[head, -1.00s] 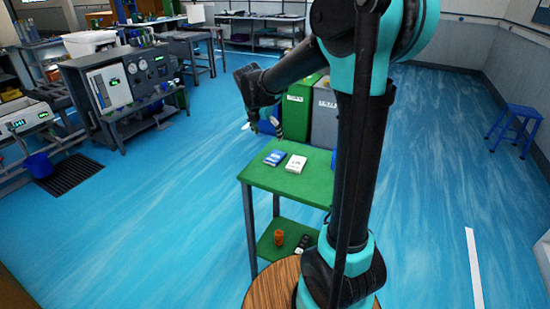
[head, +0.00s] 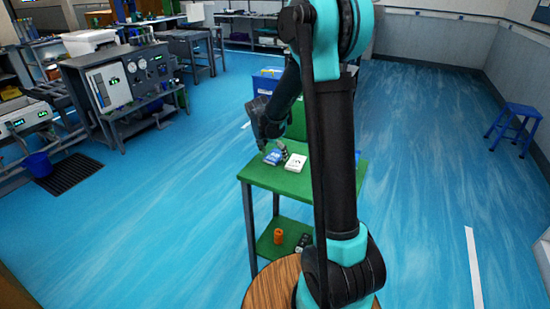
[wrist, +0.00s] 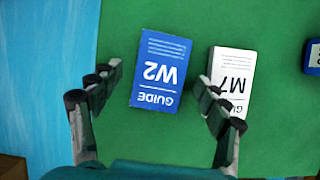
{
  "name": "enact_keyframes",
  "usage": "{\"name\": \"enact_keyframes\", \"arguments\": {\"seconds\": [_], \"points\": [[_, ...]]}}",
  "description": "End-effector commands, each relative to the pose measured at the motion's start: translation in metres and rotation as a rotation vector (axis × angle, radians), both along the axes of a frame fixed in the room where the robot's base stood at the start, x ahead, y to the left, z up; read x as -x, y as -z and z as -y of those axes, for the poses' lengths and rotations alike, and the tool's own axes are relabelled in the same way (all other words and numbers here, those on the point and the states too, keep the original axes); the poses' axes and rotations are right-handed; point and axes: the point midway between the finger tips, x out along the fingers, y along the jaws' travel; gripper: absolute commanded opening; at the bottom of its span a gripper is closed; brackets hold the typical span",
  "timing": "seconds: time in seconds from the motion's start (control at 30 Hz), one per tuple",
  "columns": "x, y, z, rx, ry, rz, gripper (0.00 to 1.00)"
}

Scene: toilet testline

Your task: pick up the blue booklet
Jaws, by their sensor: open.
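The blue booklet (wrist: 161,70), marked "GUIDE W2", lies flat on the green table top. In the head view the blue booklet (head: 273,157) is near the table's far left edge. My gripper (wrist: 158,85) is open above the table, with one finger on each side of the blue booklet in the wrist view. The right finger overlaps the near left part of the white booklet (wrist: 236,68) in the picture. In the head view my gripper (head: 276,148) is just above the booklets, and its fingers are small and partly hidden.
The white "M7" booklet (head: 295,165) lies close to the right of the blue one. Another dark blue item (wrist: 313,57) is cut off at the right edge of the wrist view. An orange cup (head: 278,236) stands on the green table's (head: 262,180) lower shelf.

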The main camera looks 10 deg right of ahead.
Motion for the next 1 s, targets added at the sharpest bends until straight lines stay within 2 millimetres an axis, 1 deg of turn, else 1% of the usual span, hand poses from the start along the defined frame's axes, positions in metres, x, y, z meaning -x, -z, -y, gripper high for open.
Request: {"name": "enact_keyframes", "arguments": {"seconds": [1.0], "points": [[-0.0005,0.0070,0.0007,0.000,0.000,0.000,0.76]]}}
